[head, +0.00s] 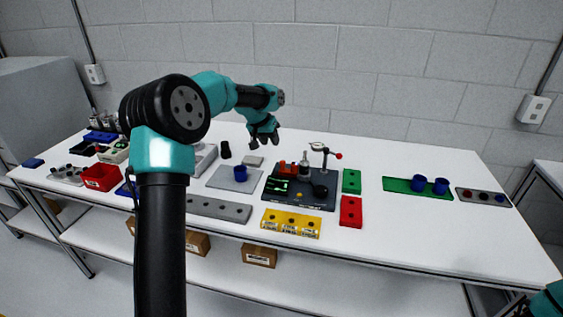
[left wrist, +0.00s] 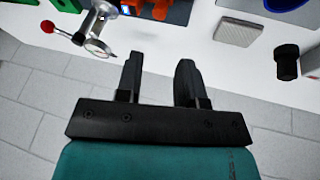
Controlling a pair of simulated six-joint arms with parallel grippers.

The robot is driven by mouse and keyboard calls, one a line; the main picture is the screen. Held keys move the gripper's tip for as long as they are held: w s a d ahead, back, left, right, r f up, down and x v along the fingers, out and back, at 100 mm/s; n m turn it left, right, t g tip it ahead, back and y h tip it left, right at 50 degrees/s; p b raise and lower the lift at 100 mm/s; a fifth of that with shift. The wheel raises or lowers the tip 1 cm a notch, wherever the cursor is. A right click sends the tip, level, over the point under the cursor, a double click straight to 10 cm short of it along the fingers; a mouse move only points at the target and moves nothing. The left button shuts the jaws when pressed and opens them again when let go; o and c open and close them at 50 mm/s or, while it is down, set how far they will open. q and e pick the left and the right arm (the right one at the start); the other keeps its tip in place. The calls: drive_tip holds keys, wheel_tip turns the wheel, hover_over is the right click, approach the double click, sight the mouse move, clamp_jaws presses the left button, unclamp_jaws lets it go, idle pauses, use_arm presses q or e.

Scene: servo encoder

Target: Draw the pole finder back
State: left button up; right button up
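What looks like the pole finder is a small metal stand (head: 324,158) with a round, dial-like head (head: 318,145) and a red ball knob (head: 338,156). It stands at the back right of a dark fixture board (head: 300,199). In the left wrist view its silver head (left wrist: 100,28) and red knob (left wrist: 47,27) show at the upper left. My left gripper (head: 263,139) is in the air behind and left of the stand. Its fingers (left wrist: 158,78) are apart with nothing between them. My right arm shows only at the lower right corner; its fingers are not clear.
The board carries orange-red parts (head: 304,168) and a dark round part (head: 320,191). Green (head: 351,181) and red (head: 351,211) blocks lie right of it, a yellow block (head: 291,223) in front. A black cylinder (head: 225,149) stands at left. The table's back right is clear.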

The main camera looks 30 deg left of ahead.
sight(281, 162)
use_arm(q)
drive_tip(key=x, duration=1.3)
clamp_jaws()
